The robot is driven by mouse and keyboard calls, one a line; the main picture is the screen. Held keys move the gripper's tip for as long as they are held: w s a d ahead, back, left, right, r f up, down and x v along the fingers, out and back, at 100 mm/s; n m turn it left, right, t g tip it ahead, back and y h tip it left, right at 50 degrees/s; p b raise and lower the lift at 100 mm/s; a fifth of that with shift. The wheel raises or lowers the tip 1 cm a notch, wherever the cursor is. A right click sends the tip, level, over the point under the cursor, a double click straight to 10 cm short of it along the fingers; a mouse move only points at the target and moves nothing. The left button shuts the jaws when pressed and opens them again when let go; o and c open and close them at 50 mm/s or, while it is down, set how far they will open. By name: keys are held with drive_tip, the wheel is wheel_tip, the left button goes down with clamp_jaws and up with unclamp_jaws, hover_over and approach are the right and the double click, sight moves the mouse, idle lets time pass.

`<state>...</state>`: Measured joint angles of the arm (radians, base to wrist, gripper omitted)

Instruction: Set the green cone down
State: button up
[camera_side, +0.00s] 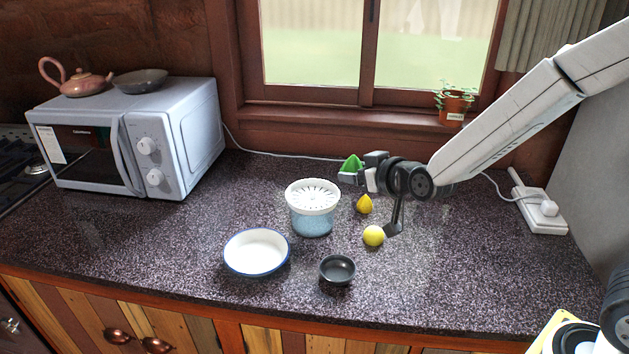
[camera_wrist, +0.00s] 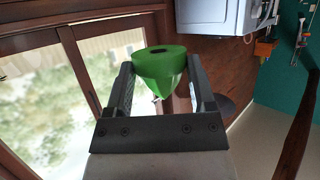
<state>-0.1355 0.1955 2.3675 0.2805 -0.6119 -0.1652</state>
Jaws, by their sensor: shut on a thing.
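The green cone (camera_side: 351,165) is held by my gripper (camera_side: 352,178) above the counter, in front of the window. In the wrist view the green cone (camera_wrist: 160,70) sits between the two fingers of my gripper (camera_wrist: 160,80), which are shut on it. A dark hole shows in the cone's end there. In the side view the fingers hide part of the cone's lower side. The cone appears clear of the counter and of the other things.
A white-topped juicer (camera_side: 312,220), yellow pear-shaped thing (camera_side: 364,205), yellow ball (camera_side: 373,236), white dish (camera_side: 257,266) and dark bowl (camera_side: 337,282) stand on the counter (camera_side: 170,245). A microwave (camera_side: 180,130) is at left. The counter's front left is clear.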

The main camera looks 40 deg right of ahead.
sight(314, 195)
drive_tip(key=f+x, duration=0.1)
drive_tip(key=x, duration=0.7)
drive_tip(key=s+a+f+x, duration=0.1)
drive_tip(key=x, duration=0.3)
drive_tip(key=shift+w+f, duration=0.3)
drive_tip(key=shift+f, duration=0.1)
drive_tip(key=shift+w+f, duration=0.35)
drive_tip(key=shift+w+f, duration=0.55)
drive_tip(key=shift+f, duration=1.45)
drive_tip(key=shift+f, duration=0.15)
drive_tip(key=o, duration=1.2)
drive_tip(key=shift+c, duration=0.2)
